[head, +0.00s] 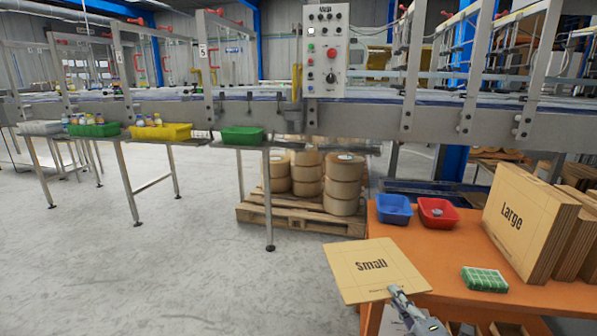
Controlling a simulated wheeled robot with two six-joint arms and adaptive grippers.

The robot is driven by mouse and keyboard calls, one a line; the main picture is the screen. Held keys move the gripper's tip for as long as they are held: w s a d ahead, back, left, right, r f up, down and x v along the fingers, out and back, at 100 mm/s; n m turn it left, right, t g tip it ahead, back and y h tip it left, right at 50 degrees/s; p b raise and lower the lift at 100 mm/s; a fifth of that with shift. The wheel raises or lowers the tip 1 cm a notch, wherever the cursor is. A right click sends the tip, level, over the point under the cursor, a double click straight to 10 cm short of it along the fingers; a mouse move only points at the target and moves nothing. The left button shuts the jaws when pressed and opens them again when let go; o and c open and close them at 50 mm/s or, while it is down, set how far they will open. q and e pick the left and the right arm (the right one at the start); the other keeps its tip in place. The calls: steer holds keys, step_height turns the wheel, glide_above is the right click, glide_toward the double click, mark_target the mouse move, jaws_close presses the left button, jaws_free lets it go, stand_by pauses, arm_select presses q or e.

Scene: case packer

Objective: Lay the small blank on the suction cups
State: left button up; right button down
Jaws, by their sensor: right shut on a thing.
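The small blank (360,270) is a flat tan cardboard sheet with "Small" printed on it, at the lower middle of the head view. My right gripper (396,292) is shut on its near right edge. The blank is roughly level, overlapping the left end of the orange table in the picture; I cannot tell its height above it. My left gripper is out of view. I cannot make out the suction cups anywhere in this view.
The orange table (445,265) carries a blue bin (394,210), a red bin (437,213), a green-and-white pack (484,280) and upright "Large" blanks (525,222). Beyond stand tape rolls on a pallet (290,223) and the conveyor machine with a control panel (326,60). Floor at left is clear.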

mark_target(377, 299)
steer(key=shift+y, duration=0.5)
steer(key=s+a, duration=0.2)
steer(key=s+a+p, duration=0.1)
steer(key=s+a, duration=0.1)
steer(key=shift+s+r, duration=0.2)
steer(key=shift+s, duration=0.05)
arm_select(q)
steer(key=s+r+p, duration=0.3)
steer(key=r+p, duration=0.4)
steer(key=p, duration=0.1)
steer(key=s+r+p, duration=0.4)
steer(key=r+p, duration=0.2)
steer(key=p, duration=0.2)
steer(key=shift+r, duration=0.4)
arm_select(e)
steer(key=r+m+h, duration=0.1)
steer(key=r+h, duration=0.1)
steer(key=s+r+m+h, duration=0.1)
steer(key=h, duration=0.2)
steer(key=shift+s+a+r+m, duration=0.1)
steer(key=shift+a+r+m, duration=0.05)
steer(key=shift+r+m, duration=0.2)
